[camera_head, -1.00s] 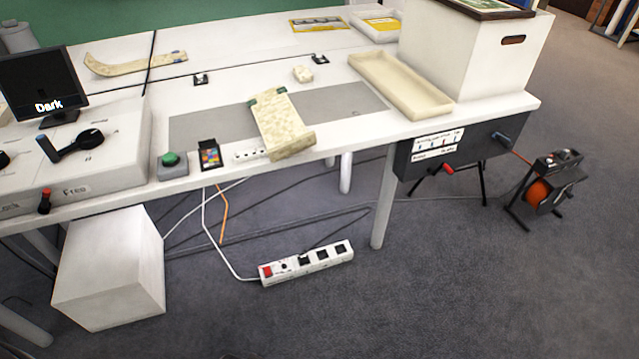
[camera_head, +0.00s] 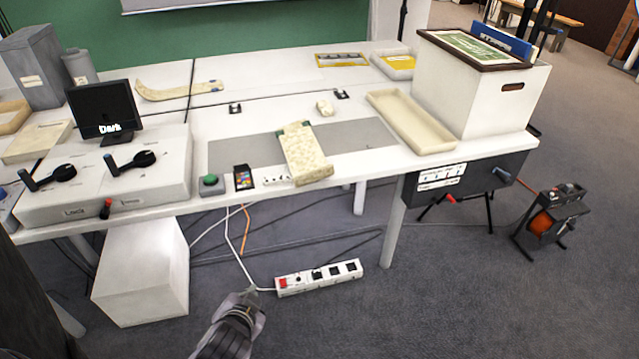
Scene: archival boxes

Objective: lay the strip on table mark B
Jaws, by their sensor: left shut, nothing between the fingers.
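A cream, mottled strip (camera_head: 305,152) with dark green corners at its far end lies on the grey panel of the table, its near end overhanging the front edge. A second, curved cream strip (camera_head: 175,92) with a blue-marked end lies at the back left of the table. I cannot tell which one the task means. No letter B is readable; two small black-and-white pieces (camera_head: 235,109) (camera_head: 342,95) sit on the tabletop. My left gripper (camera_head: 250,292) is low, in front of the table, shut and empty, apart from both strips. My right gripper is out of view.
A shallow cream tray (camera_head: 410,120) and a large white box (camera_head: 475,95) stand at the right. A control console (camera_head: 100,185) with levers and a monitor (camera_head: 102,106) occupies the left. A power strip (camera_head: 318,277) and cables lie on the floor near my gripper.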

